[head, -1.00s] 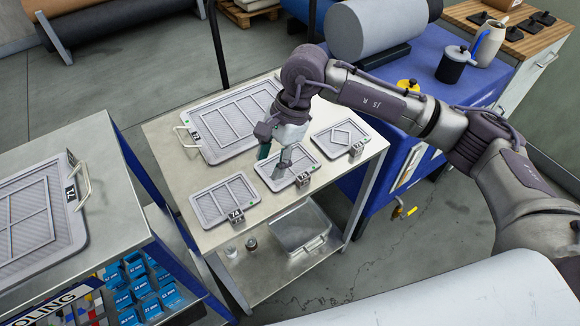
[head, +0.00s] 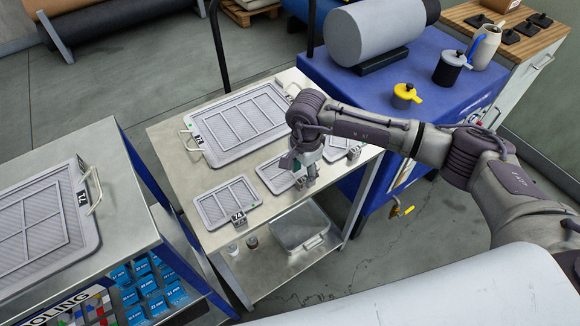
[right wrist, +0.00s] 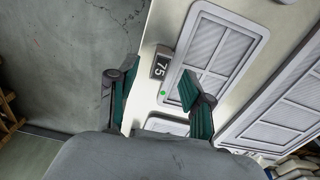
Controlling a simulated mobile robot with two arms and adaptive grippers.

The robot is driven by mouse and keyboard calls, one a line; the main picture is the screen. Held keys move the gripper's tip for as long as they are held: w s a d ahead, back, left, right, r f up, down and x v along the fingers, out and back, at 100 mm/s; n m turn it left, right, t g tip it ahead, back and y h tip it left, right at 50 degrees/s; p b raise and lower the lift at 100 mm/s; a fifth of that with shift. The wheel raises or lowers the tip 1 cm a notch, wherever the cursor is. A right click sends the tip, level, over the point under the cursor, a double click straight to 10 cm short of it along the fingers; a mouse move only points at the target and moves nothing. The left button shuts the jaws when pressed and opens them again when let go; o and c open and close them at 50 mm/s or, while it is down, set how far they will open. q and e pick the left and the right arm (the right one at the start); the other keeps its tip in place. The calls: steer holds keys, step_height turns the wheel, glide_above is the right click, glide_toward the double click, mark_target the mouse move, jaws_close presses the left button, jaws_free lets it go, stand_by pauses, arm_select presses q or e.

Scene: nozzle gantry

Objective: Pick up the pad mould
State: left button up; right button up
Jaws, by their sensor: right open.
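Several shallow grey framed moulds lie on the steel table; I cannot tell which one is the pad mould. The front-left small mould (head: 222,202) has raised bars and a dark number tag, and also shows in the right wrist view (right wrist: 222,52). The middle small mould (head: 268,173) is partly hidden by my right gripper (head: 301,168). The right small mould (head: 334,152) is mostly behind my arm. In the right wrist view, my right gripper (right wrist: 155,105) has its green-padded fingers wide apart and empty, above the table. My left gripper is out of sight.
A large mould (head: 215,148) lies at the back left of the table (head: 180,205). Another large mould (head: 85,255) is on the left bench. A blue cabinet (head: 345,85) stands behind right, with a roll and pots. A metal bin (head: 300,232) is on the lower shelf.

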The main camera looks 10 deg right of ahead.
mark_target(303, 179)
steer(key=shift+f+p, duration=0.35)
steer(key=shift+f, duration=1.15)
jaws_close()
steer(key=shift+w, duration=0.1)
